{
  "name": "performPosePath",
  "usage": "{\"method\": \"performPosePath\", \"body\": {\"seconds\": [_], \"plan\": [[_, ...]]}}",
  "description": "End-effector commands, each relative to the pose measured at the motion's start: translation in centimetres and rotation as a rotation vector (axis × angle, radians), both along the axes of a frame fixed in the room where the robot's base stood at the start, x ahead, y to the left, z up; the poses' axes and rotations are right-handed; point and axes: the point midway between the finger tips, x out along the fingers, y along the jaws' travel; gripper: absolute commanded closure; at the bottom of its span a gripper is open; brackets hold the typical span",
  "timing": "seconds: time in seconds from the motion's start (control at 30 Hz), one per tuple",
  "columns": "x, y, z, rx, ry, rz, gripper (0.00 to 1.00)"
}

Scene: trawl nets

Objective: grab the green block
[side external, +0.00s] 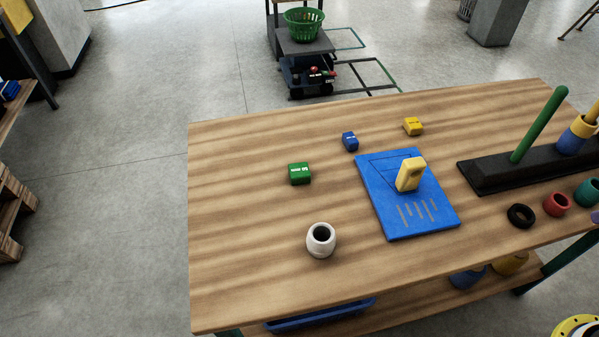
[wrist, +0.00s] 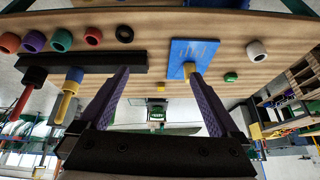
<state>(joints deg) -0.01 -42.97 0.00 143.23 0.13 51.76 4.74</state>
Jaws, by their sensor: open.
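The green block (side external: 299,174) lies on the left half of the wooden table, with white markings on its front. It also shows as a small green shape in the wrist view (wrist: 230,77), right of my right-hand finger. My gripper (wrist: 158,77) is in the wrist view only, with its two purple fingers wide apart and nothing held between them. The green block is outside the space between the fingers and well beyond them. The side view does not show my gripper.
A blue block (side external: 350,142) and a yellow block (side external: 413,126) lie behind and right of the green block. A blue board (side external: 391,213) carries an upright yellow piece (side external: 411,174). A white cup (side external: 321,240) stands in front. Table left of the green block is clear.

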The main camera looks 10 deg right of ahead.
Motion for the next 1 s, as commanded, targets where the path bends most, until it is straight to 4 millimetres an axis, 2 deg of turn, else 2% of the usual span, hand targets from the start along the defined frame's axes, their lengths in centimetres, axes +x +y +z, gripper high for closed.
{"method": "performPosePath", "body": {"seconds": [0.07,0.17,0.27,0.47,0.6,0.73,0.87,1.0], "plan": [[0.1,0.3,0.4,0.053,-0.004,-0.074,0.02],[1.0,0.9,2.5,0.152,-0.042,-0.19,0.02],[2.8,1.7,4.9,0.263,-0.056,-0.307,0.02],[7.8,3.9,9.4,0.488,-0.024,-0.521,0.02],[12.4,5.8,11.8,0.633,0.037,-0.658,0.02],[17.6,8.2,13.1,0.761,0.121,-0.79,0.02],[22.7,10.8,13.1,0.858,0.219,-0.909,0.02],[28.0,13.8,11.9,0.935,0.328,-1.022,0.02]]}}
